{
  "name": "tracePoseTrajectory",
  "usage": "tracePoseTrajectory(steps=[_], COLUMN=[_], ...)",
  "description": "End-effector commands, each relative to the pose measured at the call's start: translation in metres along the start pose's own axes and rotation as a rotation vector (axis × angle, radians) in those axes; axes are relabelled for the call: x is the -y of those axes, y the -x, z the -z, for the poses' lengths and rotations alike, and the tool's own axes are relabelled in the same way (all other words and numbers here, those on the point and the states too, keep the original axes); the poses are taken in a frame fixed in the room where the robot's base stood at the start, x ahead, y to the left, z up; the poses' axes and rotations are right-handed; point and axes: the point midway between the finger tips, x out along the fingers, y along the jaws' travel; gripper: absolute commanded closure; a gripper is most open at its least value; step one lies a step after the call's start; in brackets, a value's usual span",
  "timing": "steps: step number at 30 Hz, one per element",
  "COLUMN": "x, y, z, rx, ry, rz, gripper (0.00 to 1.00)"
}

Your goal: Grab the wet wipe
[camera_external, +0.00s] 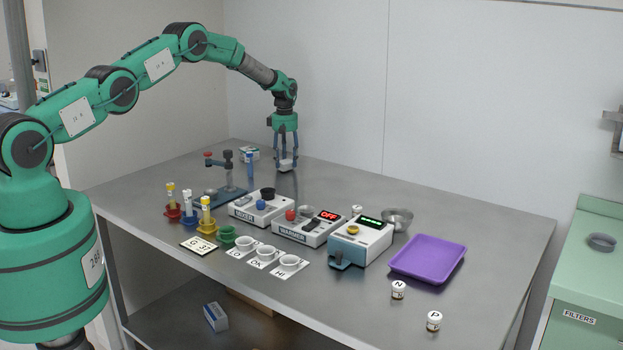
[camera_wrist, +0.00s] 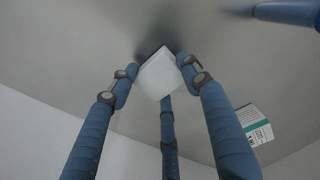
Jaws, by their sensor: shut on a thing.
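The wet wipe is a small white folded square (camera_wrist: 160,76) between my blue fingers in the wrist view. It also shows as a pale patch (camera_external: 286,164) at the fingertips in the external view, near the back of the steel table. My gripper (camera_external: 286,160) points straight down there. In the wrist view my gripper (camera_wrist: 158,72) is shut on the white wipe, with fingertips touching its sides. I cannot tell whether the wipe still touches the table.
A small white and green box (camera_wrist: 255,125) lies close by, also seen at the back (camera_external: 249,153). Devices and a purple tray (camera_external: 428,258) stand in front and right.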

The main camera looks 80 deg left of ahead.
Motion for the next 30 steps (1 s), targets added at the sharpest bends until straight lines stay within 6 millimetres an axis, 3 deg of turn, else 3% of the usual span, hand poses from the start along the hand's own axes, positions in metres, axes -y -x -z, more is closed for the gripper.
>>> tracePoseTrajectory(steps=[18, 30], x=[-0.001, -0.001], y=[0.082, 0.094], z=[0.0, 0.0], rx=[0.0, 0.0], ry=[0.0, 0.0], rz=[-0.001, -0.001], gripper=[0.65, 0.65])
